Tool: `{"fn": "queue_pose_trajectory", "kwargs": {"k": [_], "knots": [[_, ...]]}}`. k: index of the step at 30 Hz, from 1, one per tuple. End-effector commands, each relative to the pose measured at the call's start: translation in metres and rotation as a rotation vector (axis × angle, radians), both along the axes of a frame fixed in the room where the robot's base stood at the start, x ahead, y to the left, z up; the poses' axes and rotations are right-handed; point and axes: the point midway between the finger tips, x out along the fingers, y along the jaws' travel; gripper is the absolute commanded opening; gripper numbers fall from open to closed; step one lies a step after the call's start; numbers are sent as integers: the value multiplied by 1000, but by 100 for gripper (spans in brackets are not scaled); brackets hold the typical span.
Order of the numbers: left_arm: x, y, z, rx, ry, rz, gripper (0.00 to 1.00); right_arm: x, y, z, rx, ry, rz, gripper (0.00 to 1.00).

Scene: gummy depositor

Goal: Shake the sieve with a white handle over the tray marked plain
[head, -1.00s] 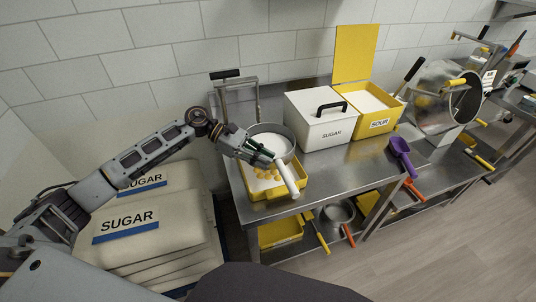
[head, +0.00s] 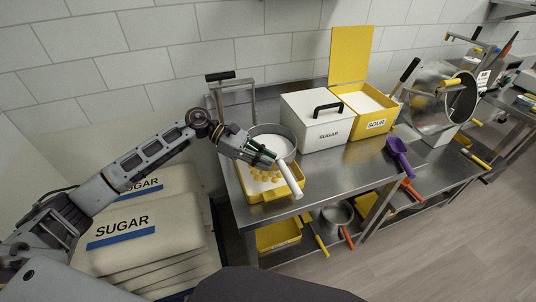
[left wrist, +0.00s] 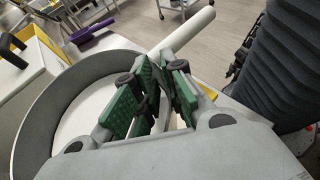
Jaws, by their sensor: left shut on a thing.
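The sieve (head: 284,133) is a round grey-rimmed pan with a pale inside and a white handle (head: 289,180). My left gripper (head: 266,155) is shut on the sieve near where the handle meets the rim. In the left wrist view, the green finger pads (left wrist: 155,95) close around the handle base, and the white handle (left wrist: 188,33) sticks out beyond them. The sieve is above the back part of a yellow tray (head: 272,194) holding several orange-yellow gummies on white. No marking on this tray is readable. My right gripper is not in view.
A white box marked sugar (head: 318,122) and an open yellow bin marked sour (head: 366,113) stand right of the tray. A purple scoop (head: 399,157) is at the table's right edge. Sugar sacks (head: 140,225) lie at left. Bare steel table (head: 335,165) lies between.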

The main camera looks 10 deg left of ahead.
Motion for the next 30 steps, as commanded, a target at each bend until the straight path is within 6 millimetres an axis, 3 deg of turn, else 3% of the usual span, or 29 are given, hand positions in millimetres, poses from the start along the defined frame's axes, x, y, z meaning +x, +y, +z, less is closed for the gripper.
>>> {"fn": "queue_pose_trajectory", "kwargs": {"k": [12,19,30], "knots": [[-4,10,-1,1,-1,2,0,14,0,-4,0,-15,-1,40],[-13,26,-1,0,-2,0,0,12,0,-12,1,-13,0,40],[-13,25,1,-1,-3,-1,0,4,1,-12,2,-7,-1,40]]}}
